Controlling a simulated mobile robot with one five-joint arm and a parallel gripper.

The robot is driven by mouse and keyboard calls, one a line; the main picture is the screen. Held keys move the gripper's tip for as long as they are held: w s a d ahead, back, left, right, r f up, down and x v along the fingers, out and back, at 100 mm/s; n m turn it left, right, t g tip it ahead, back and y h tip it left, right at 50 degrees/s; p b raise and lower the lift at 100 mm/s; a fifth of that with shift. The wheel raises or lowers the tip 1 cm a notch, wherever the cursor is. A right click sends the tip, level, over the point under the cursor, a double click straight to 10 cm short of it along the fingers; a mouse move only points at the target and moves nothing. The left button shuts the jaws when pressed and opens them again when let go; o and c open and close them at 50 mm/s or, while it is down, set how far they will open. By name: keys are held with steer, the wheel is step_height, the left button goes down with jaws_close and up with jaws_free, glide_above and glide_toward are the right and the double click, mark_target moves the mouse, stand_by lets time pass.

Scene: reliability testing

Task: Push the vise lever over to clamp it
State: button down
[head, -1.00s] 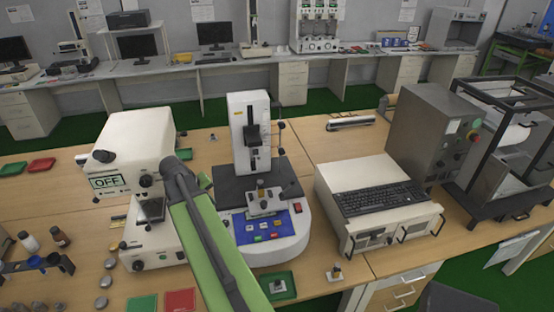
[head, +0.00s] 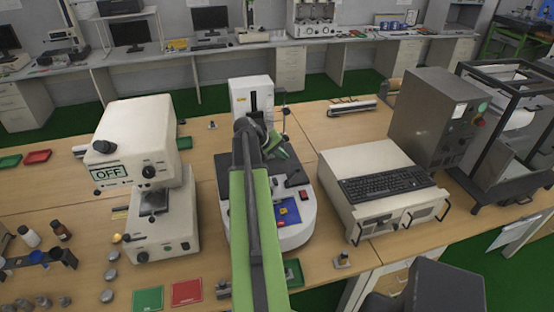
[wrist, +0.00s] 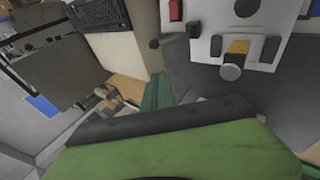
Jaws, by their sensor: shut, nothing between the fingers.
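The white testing machine (head: 253,92) stands in mid-bench in the head view, with a dark work plate and a blue button panel (head: 288,213). My green arm reaches up across its front and hides most of the plate, so the vise and its lever cannot be made out there. My gripper (head: 277,144) is shut and empty, over the plate in front of the machine's column; its fingertips are hard to make out. The wrist view shows a white machine face with a yellow label (wrist: 238,47) and a round grey knob (wrist: 230,72). I cannot tell whether my gripper touches anything.
A white device with an OFF display (head: 150,145) stands left of the machine. A white box with a keyboard (head: 385,188) and a grey cabinet (head: 432,125) stand at right. A small post (head: 342,260) stands at the front edge. Bench between machine and box is narrow.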

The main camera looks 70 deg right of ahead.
mark_target(293, 175)
steer(key=s+f+b, duration=0.2)
steer(key=s+f, duration=0.1)
steer(key=shift+d+f, duration=0.2)
steer(key=shift+f, duration=0.05)
steer(key=shift+s+f, duration=0.1)
steer(key=shift+s, duration=0.15)
steer(key=shift+w, duration=0.1)
